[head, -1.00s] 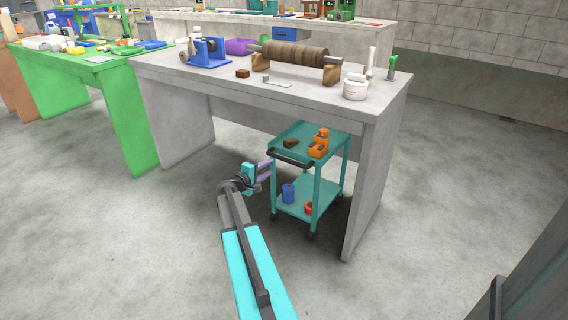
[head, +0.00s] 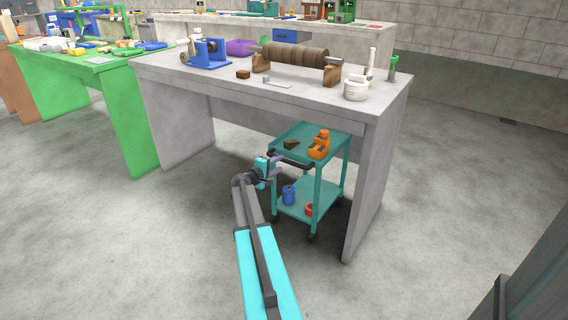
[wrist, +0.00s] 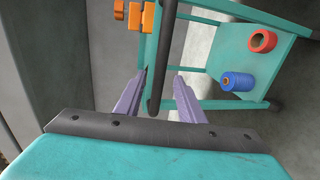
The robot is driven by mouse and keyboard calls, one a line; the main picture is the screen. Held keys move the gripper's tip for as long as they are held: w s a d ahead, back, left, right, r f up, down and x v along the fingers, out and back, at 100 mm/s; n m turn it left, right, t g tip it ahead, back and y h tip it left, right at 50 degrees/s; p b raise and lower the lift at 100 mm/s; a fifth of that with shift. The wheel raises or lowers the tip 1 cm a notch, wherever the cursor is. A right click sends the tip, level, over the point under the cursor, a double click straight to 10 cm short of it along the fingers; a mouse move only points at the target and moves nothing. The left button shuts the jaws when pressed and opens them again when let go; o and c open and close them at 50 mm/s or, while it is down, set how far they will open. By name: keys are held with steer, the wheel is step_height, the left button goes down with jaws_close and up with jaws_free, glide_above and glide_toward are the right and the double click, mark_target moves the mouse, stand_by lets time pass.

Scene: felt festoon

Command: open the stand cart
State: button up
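The teal two-shelf cart (head: 311,205) stands on wheels under the grey workbench, and a dark bar handle (head: 291,159) runs along the near edge of its top shelf. My gripper (head: 273,170) is at this handle's left end. In the wrist view, the two purple fingers of my gripper (wrist: 160,95) are spread apart, and the dark handle (wrist: 166,60) lies between them, its end near the fingertips. I cannot tell whether either finger touches it. The cart's teal frame (wrist: 220,104) shows beyond the fingers.
An orange tape dispenser (head: 319,146) and a small brown wedge (head: 291,143) sit on the top shelf. A blue spool (head: 288,195) and an orange-red ring (head: 309,209) are on the lower shelf. The grey workbench (head: 365,175) leg stands right of the cart. Floor is clear to the left.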

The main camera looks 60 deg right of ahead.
mark_target(284, 161)
steer(key=shift+b+x, duration=0.3)
steer(key=shift+x, duration=2.65)
